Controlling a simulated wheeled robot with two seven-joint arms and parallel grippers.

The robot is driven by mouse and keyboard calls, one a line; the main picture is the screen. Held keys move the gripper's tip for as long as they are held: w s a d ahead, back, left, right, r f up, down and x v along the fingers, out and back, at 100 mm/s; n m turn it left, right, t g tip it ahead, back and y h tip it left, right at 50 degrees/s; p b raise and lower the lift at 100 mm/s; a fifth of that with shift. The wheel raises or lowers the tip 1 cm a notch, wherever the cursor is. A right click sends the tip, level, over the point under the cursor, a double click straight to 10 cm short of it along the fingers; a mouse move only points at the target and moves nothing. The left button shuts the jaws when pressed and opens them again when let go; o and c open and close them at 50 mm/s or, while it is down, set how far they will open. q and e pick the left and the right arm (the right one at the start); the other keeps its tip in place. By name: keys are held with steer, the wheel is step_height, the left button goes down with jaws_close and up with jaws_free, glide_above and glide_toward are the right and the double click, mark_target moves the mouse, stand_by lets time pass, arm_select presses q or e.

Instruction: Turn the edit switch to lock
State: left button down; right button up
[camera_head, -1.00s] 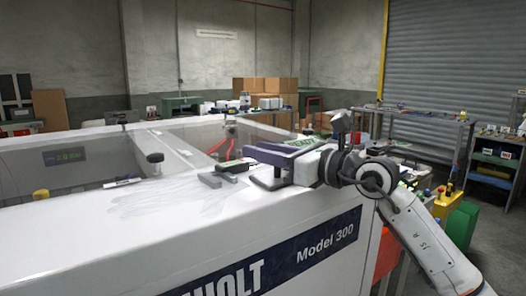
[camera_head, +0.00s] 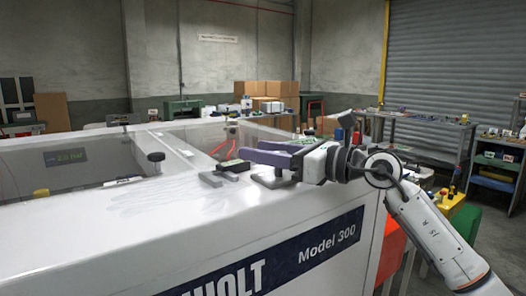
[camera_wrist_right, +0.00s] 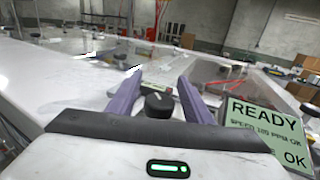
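My right gripper (camera_head: 252,156) is above the right end of the white machine top, its purple fingers pointing left. In the right wrist view the fingers (camera_wrist_right: 158,88) are spread apart, with a black round knob (camera_wrist_right: 158,104) seen between them. It looks like the edit switch, but no label for it can be read. I cannot tell whether the fingers touch it. My left gripper is not in view.
A green screen reading READY and OK (camera_wrist_right: 262,128) is close to the right finger in the wrist view.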

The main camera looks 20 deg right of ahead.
steer(key=b+v, duration=0.2)
steer(key=v, duration=0.7)
steer(key=shift+d+f, duration=0.1)
steer(key=shift+s+d+b, duration=0.4)
steer(key=shift+s, duration=0.05)
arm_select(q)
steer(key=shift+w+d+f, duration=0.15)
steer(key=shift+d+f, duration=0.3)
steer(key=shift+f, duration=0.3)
